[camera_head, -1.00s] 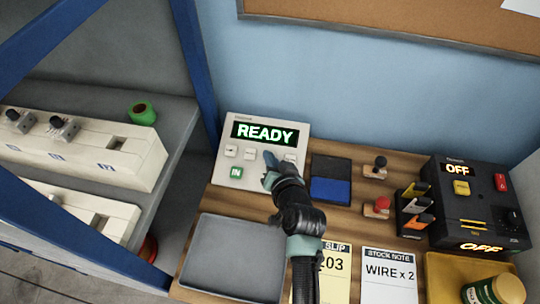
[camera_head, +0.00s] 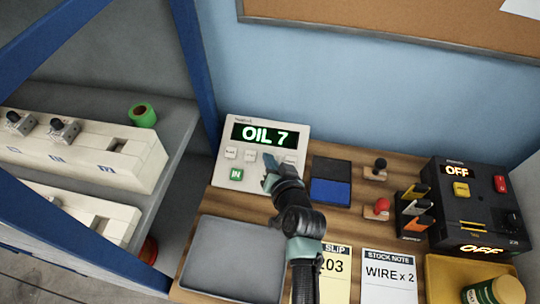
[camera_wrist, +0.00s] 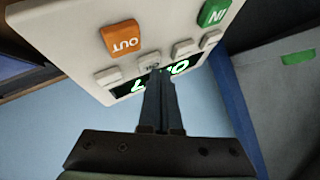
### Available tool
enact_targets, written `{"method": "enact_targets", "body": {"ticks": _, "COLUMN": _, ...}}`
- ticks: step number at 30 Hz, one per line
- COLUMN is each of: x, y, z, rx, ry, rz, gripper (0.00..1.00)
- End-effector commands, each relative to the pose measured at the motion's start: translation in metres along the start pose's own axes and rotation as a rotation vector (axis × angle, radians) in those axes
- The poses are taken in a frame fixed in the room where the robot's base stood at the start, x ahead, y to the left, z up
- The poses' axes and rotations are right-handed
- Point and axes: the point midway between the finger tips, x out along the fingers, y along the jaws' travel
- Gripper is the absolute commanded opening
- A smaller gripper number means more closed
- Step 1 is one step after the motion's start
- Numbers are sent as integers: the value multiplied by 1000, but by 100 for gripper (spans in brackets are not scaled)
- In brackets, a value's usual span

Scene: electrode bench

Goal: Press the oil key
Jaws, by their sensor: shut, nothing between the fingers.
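The white key panel (camera_head: 222,172) stands at the back left of the bench, and its display (camera_head: 265,134) reads "OIL 7" in green. It has a row of small white keys, a green IN key (camera_head: 236,174) and an orange OUT key (camera_wrist: 124,39). My gripper (camera_head: 269,165) is shut and empty, its tip at the panel. In the wrist view my shut fingers (camera_wrist: 155,75) end beside the third white key (camera_wrist: 149,60), counting from the IN side. I cannot tell whether they touch it, and its label is too small to read surely. My gripper hides that key in the head view.
A blue and black pad (camera_head: 330,180) and two stamps (camera_head: 381,207) sit right of the panel. A black box (camera_head: 475,205) showing OFF stands further right. A grey tray (camera_head: 232,262) lies in front, beside paper cards (camera_head: 388,275). A blue rack post (camera_head: 196,60) rises at left.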

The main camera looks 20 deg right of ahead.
Motion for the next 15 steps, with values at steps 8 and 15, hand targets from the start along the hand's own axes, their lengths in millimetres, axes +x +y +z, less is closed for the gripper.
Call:
{"method": "enact_targets", "body": {"ticks": 8, "x": -7, "y": -5, "z": -5, "rx": 0, "ry": 1, "rz": 0, "gripper": 0}}
{"method": "enact_targets", "body": {"ticks": 15, "x": -8, "y": -6, "z": -6, "rx": 0, "ry": 2, "rz": 0, "gripper": 0}}
